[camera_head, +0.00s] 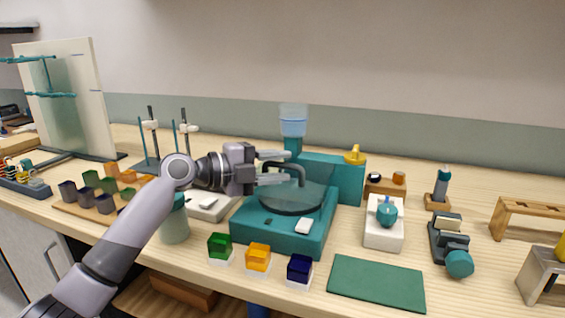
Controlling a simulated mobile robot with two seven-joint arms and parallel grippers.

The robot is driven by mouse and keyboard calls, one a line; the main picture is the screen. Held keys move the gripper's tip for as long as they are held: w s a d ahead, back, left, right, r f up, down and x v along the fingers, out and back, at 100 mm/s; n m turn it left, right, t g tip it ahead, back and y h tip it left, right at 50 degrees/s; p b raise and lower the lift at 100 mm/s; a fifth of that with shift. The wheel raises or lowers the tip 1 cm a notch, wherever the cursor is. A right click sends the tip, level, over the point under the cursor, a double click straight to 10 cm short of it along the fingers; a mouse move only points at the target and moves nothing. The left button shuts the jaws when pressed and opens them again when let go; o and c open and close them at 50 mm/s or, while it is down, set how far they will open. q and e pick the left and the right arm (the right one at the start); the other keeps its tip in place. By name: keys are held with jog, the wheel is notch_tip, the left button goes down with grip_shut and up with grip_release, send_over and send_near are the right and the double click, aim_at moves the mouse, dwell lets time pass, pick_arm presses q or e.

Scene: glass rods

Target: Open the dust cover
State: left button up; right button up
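The dust cover (291,203) appears to be the dark round lid with an arched black handle (298,168). It lies flat on top of the teal machine (248,228) in the middle of the table, and it looks closed. My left gripper (284,166) comes in from the left at the height of the handle. Its two fingers are apart, one above the other, with part of the handle between or just behind them. I cannot tell whether they touch it. My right gripper is out of view.
Green (219,246), yellow (258,257) and dark blue (299,268) blocks stand in front of the machine. A green mat (376,284) lies at the front right. A white device (384,225) stands right of the machine. A teal jar (174,222) is close to my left arm.

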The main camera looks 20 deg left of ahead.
pick_arm(q)
jog(key=shift+w+d+f, duration=0.1)
jog(key=shift+w+d, duration=0.3)
jog(key=shift+d, duration=0.05)
